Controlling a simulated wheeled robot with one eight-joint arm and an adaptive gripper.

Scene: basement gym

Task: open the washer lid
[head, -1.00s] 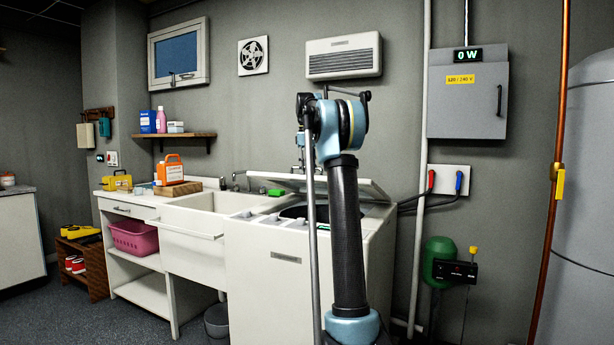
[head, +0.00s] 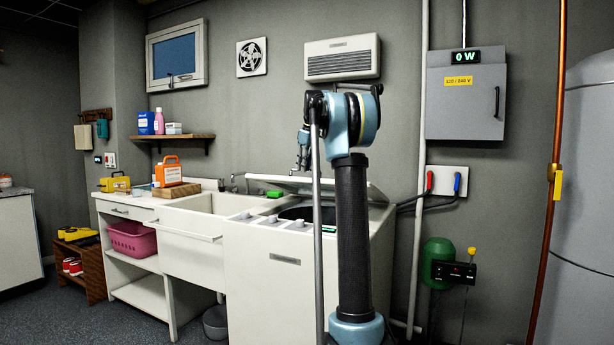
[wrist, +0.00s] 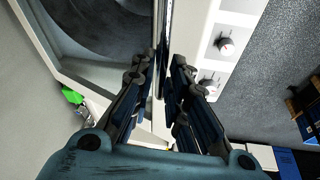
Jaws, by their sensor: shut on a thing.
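The washer (head: 262,290) is a white top-loader right of the sink. Its lid (head: 290,182) is a pale slab, raised part way and tilted, with the dark drum opening showing below it. My gripper (head: 298,168) is at the lid's upper edge, small and partly hard to make out in the head view. In the wrist view my gripper (wrist: 163,75) is shut on a thin strip between its fingers, which looks like the lid's edge seen end-on. The drum (wrist: 100,25) shows at the upper left. My arm and a grey pole hide part of the lid.
Control knobs (wrist: 225,43) line the washer's front panel, on the right in the wrist view. A green object (head: 275,194) lies by the sink (head: 195,240). Pipes and a breaker box (head: 467,95) are on the wall to the right. Grey floor is clear in front.

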